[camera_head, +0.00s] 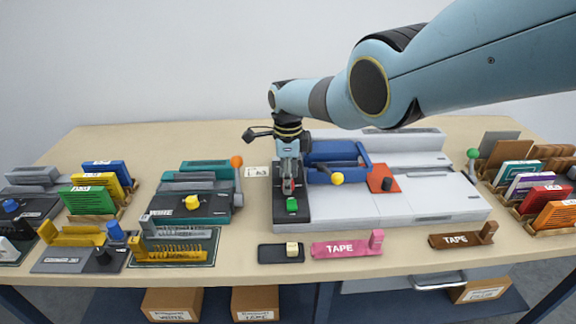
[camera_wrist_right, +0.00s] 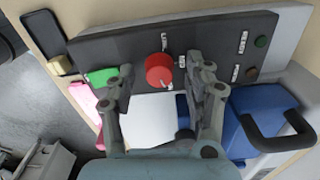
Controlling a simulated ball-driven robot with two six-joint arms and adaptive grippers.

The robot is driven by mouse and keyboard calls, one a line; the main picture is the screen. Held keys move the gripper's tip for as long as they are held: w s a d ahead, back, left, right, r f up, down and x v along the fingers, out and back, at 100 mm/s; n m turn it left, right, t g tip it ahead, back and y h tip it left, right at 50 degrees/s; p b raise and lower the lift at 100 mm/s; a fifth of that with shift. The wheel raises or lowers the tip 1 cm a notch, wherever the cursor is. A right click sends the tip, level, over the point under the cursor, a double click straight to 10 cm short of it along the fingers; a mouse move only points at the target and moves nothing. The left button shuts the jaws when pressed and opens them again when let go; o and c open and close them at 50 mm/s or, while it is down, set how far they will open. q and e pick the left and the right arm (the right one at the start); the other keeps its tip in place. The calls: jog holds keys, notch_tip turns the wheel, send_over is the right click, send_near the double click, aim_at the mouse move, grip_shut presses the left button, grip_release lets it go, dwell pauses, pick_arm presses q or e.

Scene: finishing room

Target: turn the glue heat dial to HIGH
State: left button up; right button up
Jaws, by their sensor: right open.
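The red round dial (camera_wrist_right: 159,68) sits on a dark control panel (camera_wrist_right: 110,47) in the right wrist view. A small pale mark shows at its lower edge; the small labels beside it are too small to read. My right gripper (camera_wrist_right: 163,74) is open, with one finger on each side of the dial; I cannot tell whether they touch it. In the head view my right gripper (camera_head: 288,184) points down over the black panel (camera_head: 292,218) at the left end of the grey machine, and it hides the dial. My left gripper is not in view.
A blue part with a dark handle (camera_wrist_right: 270,125) is close to the right finger. The machine (camera_head: 420,205), tape holders (camera_head: 347,247) and a black tray (camera_head: 275,254) are nearby.

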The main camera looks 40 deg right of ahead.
notch_tip(320, 180, up, 12)
dwell(0.5)
dwell(0.4)
